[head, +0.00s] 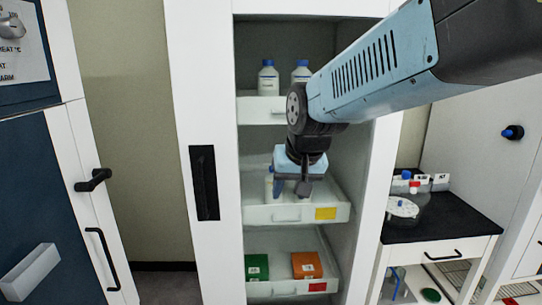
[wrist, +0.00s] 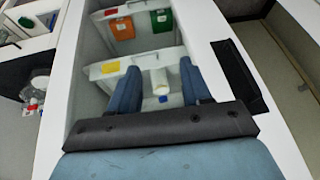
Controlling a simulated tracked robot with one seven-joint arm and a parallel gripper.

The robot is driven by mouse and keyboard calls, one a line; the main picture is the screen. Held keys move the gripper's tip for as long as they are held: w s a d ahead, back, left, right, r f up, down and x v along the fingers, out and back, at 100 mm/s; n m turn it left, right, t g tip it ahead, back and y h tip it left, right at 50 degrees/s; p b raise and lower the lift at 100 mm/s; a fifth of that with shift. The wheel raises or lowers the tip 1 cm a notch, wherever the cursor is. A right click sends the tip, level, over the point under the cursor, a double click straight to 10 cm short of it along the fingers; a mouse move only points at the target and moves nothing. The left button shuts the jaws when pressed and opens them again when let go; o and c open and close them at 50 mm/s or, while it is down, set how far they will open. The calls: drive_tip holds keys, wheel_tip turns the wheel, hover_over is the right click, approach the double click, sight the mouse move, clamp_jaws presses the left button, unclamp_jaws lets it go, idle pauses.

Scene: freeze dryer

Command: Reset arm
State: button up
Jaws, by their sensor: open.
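My gripper (head: 293,186) hangs at the end of my arm, in front of the middle drawer (head: 285,214) of the white cabinet (head: 187,90). In the wrist view my gripper (wrist: 159,66) is open, with two blue fingers spread apart. A white bottle (wrist: 159,79) with a blue cap shows in the gap between them. The fingers look clear of it; how far it is from them in depth I cannot tell. In the head view the gripper partly hides this bottle.
Two blue-capped bottles, one left (head: 268,80) and one right (head: 301,74), stand on the upper shelf. The bottom drawer (head: 270,290) holds a green box (head: 257,267) and an orange box (head: 306,265). A black-topped bench (head: 436,218) stands at right, a dark blue door (head: 40,205) at left.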

drive_tip(key=s+d+h, duration=0.1)
drive_tip(key=s+d, duration=0.4)
drive_tip(key=d, duration=0.4)
drive_tip(key=s+d+r+m, duration=0.1)
drive_tip(key=s+d, duration=0.5)
drive_tip(key=d, duration=0.4)
drive_tip(key=shift+d+r+t+h, duration=0.2)
drive_tip(key=shift+t+h, duration=0.1)
drive_tip(key=shift+h, duration=0.1)
drive_tip(key=shift+c, duration=0.5)
